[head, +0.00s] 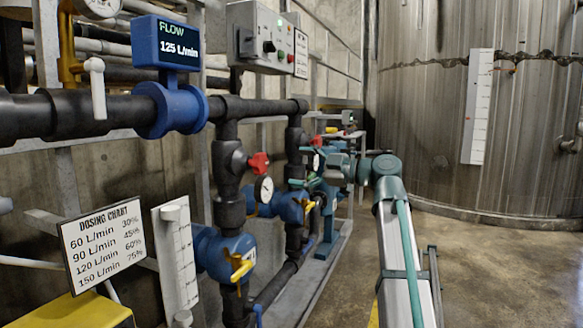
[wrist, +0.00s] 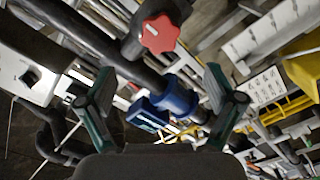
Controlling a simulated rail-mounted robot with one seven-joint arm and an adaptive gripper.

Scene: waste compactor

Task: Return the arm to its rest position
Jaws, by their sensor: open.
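My arm (head: 401,255) reaches up from the lower right in the head view and bends left at a teal joint toward the pipework. Its far end overlaps teal equipment there, and its fingers are not clear in that view. In the wrist view my gripper (wrist: 158,76) is open, with its two teal fingers spread wide. Nothing is held between them. A red valve knob (wrist: 160,34) shows beyond the fingertips, and the blue flow meter (wrist: 178,98) shows between the fingers, farther off.
Dark pipes with a red knob (head: 258,163), a gauge (head: 264,189) and yellow-handled valves (head: 240,265) stand left of my arm. The flow display (head: 178,42) reads 125 L/min. A dosing chart (head: 103,245) stands at lower left. A large tank (head: 425,110) stands behind; floor at right is clear.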

